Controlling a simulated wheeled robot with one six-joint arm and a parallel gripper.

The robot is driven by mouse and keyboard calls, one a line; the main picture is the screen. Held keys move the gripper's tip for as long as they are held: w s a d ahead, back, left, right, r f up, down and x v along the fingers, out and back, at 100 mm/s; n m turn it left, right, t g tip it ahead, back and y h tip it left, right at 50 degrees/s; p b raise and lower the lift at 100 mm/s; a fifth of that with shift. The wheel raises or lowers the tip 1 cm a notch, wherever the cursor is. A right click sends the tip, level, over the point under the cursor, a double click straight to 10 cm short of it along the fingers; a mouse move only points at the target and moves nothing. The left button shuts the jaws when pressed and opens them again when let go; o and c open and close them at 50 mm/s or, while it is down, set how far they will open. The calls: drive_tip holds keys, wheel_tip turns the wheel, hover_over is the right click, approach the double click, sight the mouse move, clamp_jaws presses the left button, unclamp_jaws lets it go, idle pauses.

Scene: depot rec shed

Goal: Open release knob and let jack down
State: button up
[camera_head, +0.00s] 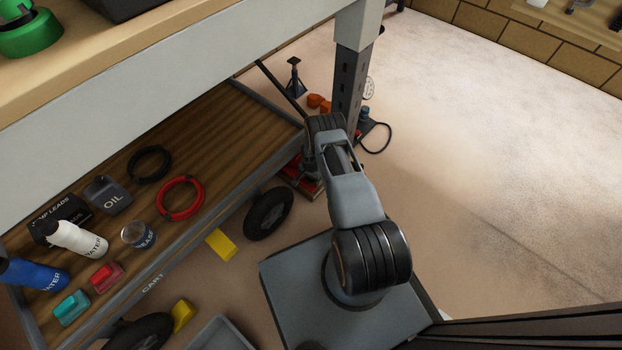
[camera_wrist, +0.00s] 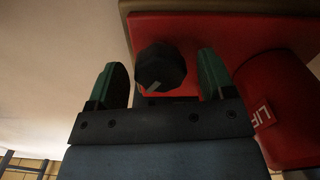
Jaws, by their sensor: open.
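In the wrist view a dark faceted release knob (camera_wrist: 160,64) with a pale mark low on its face sits on the red body of the jack (camera_wrist: 205,32). My gripper (camera_wrist: 162,78) is open, with one green-padded finger on each side of the knob. Gaps show between the fingers and the knob, so they look apart from it. A red cylinder (camera_wrist: 290,125) with a label reading "LIF" stands right of the right finger. In the head view the red jack (camera_head: 306,186) is low beside the cart, mostly hidden by my arm. My gripper's fingers are hidden there.
The cart (camera_head: 215,130) holds bottles, cans and coiled leads, with a wheel (camera_head: 269,214) and yellow chocks (camera_head: 221,245) below. A bench post (camera_head: 347,95) stands close behind my arm. An axle stand (camera_head: 294,76) and orange items (camera_head: 318,103) are beyond. Floor at right is clear.

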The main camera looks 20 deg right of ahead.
drive_tip(key=c, duration=0.9)
drive_tip(key=shift+f+n+b, duration=0.1)
drive_tip(key=shift+n+b, duration=0.2)
drive_tip(key=shift+n, duration=0.1)
drive_tip(key=shift+n+b, duration=0.65)
drive_tip(key=shift+n, duration=0.25)
drive_tip(key=shift+n+b, duration=0.8)
drive_tip(key=shift+n, duration=0.9)
drive_tip(key=shift+s, duration=0.1)
